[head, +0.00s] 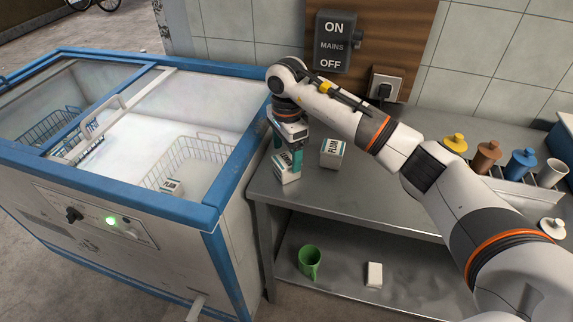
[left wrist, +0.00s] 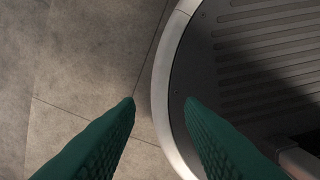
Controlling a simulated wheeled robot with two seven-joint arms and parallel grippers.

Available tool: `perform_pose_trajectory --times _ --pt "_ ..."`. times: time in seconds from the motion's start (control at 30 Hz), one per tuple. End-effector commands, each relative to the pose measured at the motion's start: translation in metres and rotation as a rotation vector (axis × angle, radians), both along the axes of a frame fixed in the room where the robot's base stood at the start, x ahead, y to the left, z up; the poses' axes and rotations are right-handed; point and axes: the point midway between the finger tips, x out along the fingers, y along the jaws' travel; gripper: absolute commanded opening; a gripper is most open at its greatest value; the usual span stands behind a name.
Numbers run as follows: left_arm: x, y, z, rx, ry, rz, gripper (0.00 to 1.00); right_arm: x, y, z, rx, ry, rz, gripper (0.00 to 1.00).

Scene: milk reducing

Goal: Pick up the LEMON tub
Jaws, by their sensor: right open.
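My right gripper (head: 287,158) points down at the left end of the steel counter, its teal fingers open at a white tub (head: 286,174). The gripper hides part of this tub, and its label is too small to read, so I cannot tell whether it is the LEMON one. I cannot tell whether the fingers touch it. A second white tub (head: 333,152), labelled PLUM, stands just to the right. My left gripper (left wrist: 160,103) shows only in the left wrist view, its green fingers apart and empty above the floor and a dark ribbed round-edged surface.
The blue-rimmed chest freezer (head: 216,185) at left holds wire baskets and a tub marked PLUM (head: 171,186). The steel counter (head: 345,188) carries a rack of coloured bottles (head: 487,156) at right. A green mug (head: 309,262) and a white block (head: 374,274) are on the lower shelf.

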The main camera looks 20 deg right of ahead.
Motion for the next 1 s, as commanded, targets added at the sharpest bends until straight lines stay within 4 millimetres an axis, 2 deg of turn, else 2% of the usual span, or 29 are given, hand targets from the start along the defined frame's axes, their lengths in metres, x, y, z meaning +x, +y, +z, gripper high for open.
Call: perform_pose_trajectory --times 0.23,0.4,0.63,0.93,1.0 --pt "0.029 -0.002 0.016 -0.005 -0.045 -0.001 0.35 -0.003 0.001 -0.033 0.001 0.005 -0.001 0.78" --pt "0.028 -0.002 0.017 -0.004 -0.043 -0.001 0.35 -0.002 0.001 -0.05 0.001 0.002 -0.001 0.78" --pt "0.02 -0.001 0.016 -0.003 -0.031 -0.001 0.35 -0.002 0.001 -0.051 0.0 0.0 0.0 0.78" --pt "0.017 -0.001 0.016 -0.002 -0.026 0.0 0.35 -0.002 0.001 -0.051 0.0 0.0 -0.001 0.29" --pt "0.017 -0.001 0.016 -0.002 -0.026 0.0 0.35 -0.002 0.001 -0.051 0.0 0.0 -0.001 0.27"
